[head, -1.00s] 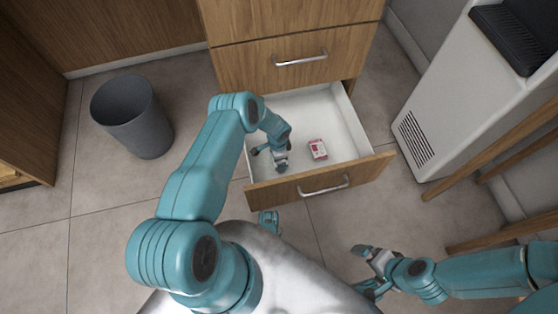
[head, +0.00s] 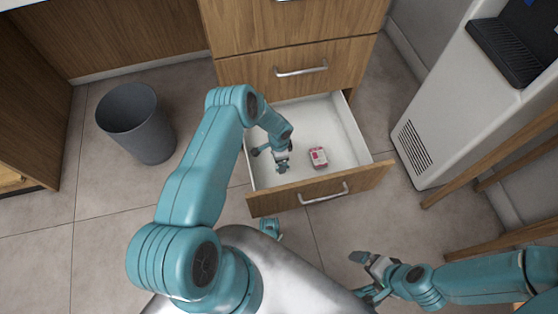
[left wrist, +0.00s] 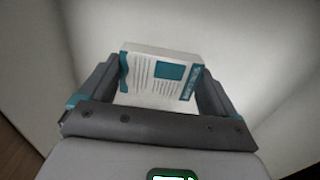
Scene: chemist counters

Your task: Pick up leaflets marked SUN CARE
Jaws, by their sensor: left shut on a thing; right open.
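My left gripper (head: 271,160) is down inside the open drawer (head: 349,132), near its left side. In the left wrist view it is shut on a white block-like item (left wrist: 160,80) with lines of dark print, a teal panel and teal edge bands. It looks like a small stack of leaflets, but its lettering is too small to read. The arm and gripper hide this item in the head view. My right gripper (head: 371,270) is open and empty, outside the drawer at the lower right.
A pink-and-white box (head: 318,156) lies in the drawer, right of my left gripper. The drawer front (head: 320,189) has a metal handle. A grey bin (head: 136,122) stands at left, a white appliance (head: 440,110) at right. Wooden legs (head: 490,165) stand near my right arm.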

